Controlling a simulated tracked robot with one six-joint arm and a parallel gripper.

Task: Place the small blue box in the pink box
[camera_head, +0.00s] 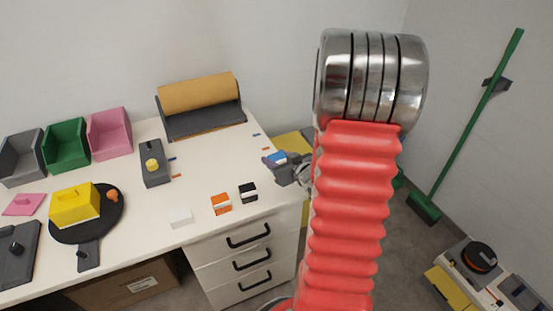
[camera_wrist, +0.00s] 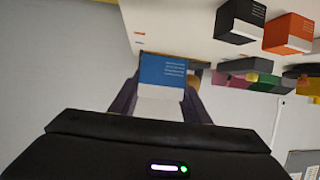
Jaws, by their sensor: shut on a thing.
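The small blue box (camera_head: 277,157) is held in my gripper (camera_head: 274,160), above the right end of the white table. In the wrist view the small blue box (camera_wrist: 163,72) shows a blue face with pale print and a white lower part, between the two dark fingers of my gripper (camera_wrist: 161,85). The pink box (camera_head: 109,134) is an open bin at the back left of the table, beside a green one. It also shows in the wrist view (camera_wrist: 230,80), partly hidden behind other things. My gripper is well to the right of it.
A green bin (camera_head: 66,146) and a grey bin (camera_head: 22,158) stand left of the pink one. Orange (camera_head: 221,204), black (camera_head: 248,193) and white (camera_head: 180,218) small boxes lie near the front edge. A paper roll holder (camera_head: 201,106) stands behind, and a dark device (camera_head: 153,164) between.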

